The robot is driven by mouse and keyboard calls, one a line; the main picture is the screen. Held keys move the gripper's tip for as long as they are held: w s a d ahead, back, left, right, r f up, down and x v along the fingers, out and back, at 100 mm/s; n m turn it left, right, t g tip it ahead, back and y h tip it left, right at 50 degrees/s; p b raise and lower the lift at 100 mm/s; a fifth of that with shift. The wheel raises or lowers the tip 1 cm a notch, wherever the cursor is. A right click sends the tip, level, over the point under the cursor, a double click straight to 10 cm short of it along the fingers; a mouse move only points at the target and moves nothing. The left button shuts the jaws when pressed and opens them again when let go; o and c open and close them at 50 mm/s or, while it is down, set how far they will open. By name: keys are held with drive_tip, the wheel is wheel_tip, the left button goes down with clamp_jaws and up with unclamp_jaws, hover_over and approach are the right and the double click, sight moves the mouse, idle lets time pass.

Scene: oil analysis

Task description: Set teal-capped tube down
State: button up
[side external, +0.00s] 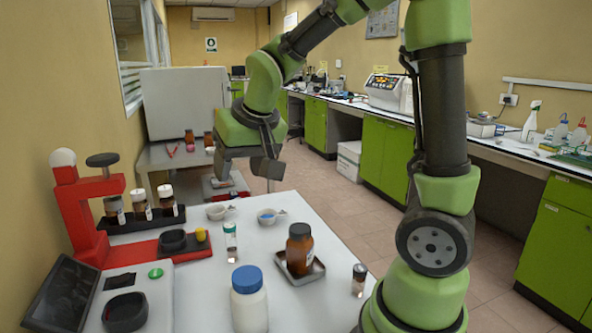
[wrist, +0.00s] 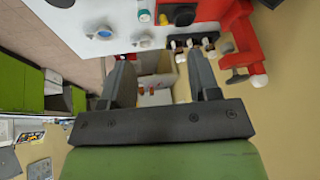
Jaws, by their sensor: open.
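The teal-capped tube (side external: 230,245) stands upright on the white table, left of the brown bottle. In the wrist view, a tube with a teal end (wrist: 144,11) shows at the top edge, partly cut off. My gripper (side external: 268,172) is in the air beyond the tube, near the table's far edge, and well apart from it. In the wrist view, the two fingers (wrist: 160,55) are spread wide with nothing held between them.
A brown bottle (side external: 300,248) stands in a metal tray (side external: 313,275). A blue-capped white bottle (side external: 249,302), a small vial (side external: 358,281) and two small bowls (side external: 216,212) stand nearby. A red stand (side external: 82,215) and a vial rack (side external: 142,222) are at left.

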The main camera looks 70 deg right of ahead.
drive_tip(key=s+a+r+n+t+y, duration=0.1)
drive_tip(key=s+a+r, duration=0.1)
drive_tip(key=s+a, duration=0.2)
drive_tip(key=s+a+r+n+t+y, duration=0.1)
drive_tip(key=s+a, duration=0.3)
drive_tip(key=s, duration=0.6)
drive_tip(key=shift+s+a+r+y, duration=0.2)
drive_tip(key=shift+s+r+y, duration=0.2)
drive_tip(key=shift+r+y, duration=0.45)
